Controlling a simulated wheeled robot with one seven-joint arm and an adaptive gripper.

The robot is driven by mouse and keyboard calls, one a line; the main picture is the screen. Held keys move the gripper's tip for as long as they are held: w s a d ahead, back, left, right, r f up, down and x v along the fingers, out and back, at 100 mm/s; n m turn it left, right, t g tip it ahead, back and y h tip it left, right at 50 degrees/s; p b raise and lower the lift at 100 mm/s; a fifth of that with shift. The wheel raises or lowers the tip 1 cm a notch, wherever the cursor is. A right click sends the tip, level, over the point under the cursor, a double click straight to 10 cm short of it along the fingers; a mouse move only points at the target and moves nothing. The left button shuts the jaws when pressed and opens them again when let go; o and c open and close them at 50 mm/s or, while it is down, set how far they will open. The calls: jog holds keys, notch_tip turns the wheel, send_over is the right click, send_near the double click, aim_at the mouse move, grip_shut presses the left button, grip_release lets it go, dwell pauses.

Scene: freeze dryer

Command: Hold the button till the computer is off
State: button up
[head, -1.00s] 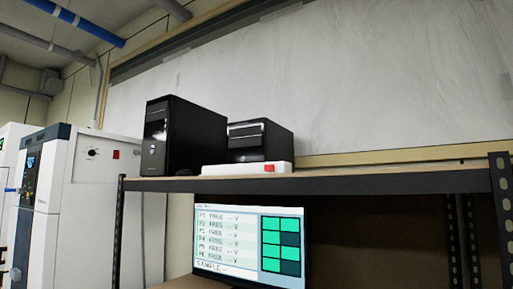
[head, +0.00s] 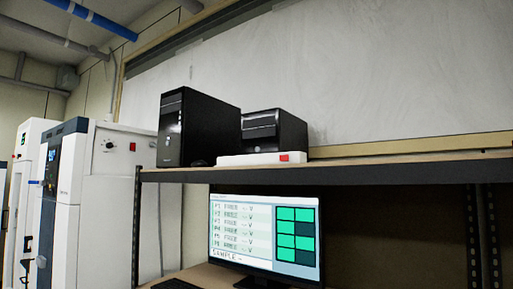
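A tall black computer tower (head: 196,128) stands upright on the upper shelf in the head view. A lower, wider black computer case (head: 275,134) stands to its right. In front of that case lies a flat white box (head: 250,159) with a red button or switch (head: 284,157) at its right end. Below the shelf, a monitor (head: 263,235) is lit and shows text lines and green blocks. Which button belongs to the computer cannot be told. My gripper is not in view.
A dark-edged shelf (head: 350,173) runs across the middle, with a perforated metal upright at the right. A keyboard (head: 176,284) lies left of the monitor. White and blue lab machines (head: 65,190) stand at the left. The shelf's right part is clear.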

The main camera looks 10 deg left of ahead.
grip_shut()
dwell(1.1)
